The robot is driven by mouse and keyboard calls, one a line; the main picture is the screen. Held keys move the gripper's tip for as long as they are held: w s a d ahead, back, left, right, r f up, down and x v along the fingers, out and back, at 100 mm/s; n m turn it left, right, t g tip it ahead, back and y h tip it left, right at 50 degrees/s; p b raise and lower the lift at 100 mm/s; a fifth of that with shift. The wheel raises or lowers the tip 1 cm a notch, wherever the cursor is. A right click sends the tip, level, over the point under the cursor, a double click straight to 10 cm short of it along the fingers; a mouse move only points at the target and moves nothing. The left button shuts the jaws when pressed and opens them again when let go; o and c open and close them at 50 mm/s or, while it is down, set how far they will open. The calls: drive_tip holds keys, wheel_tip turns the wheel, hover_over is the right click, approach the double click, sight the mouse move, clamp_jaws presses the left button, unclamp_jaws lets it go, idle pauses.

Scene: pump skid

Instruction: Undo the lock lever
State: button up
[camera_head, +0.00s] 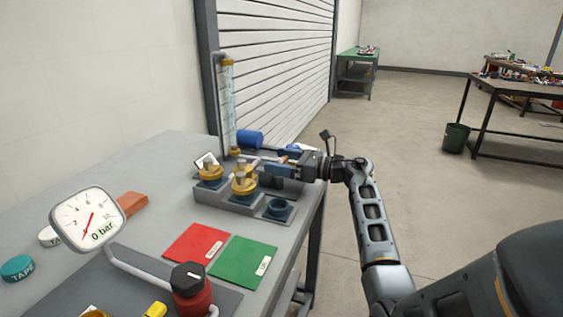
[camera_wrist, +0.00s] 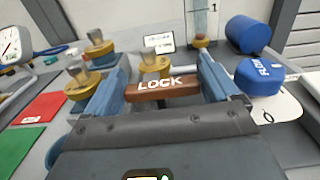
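The lock lever (camera_wrist: 162,88) is a brown bar with "LOCK" in white letters, lying across the space between my fingers in the wrist view. In the head view only a small reddish-brown bit of it (camera_head: 284,159) shows beside my gripper (camera_head: 272,168). In the wrist view my gripper (camera_wrist: 160,75) has its two blue fingers wide apart, one near each end of the lever. I cannot tell whether either finger touches it. The lever's mount is hidden.
Brass-topped fittings (camera_head: 244,183) stand in a grey block (camera_head: 230,203) by my gripper. A blue knob marked "FLOW" (camera_wrist: 260,76) is close to the right finger. A clear tube (camera_head: 228,105) rises behind. Red (camera_head: 196,243) and green (camera_head: 243,256) mats lie on the bench.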

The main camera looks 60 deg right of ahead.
drive_tip(key=shift+o, duration=0.9)
drive_tip(key=s, duration=0.7)
drive_tip(key=shift+s+d+b, duration=0.35)
drive_tip(key=shift+s+b, duration=0.05)
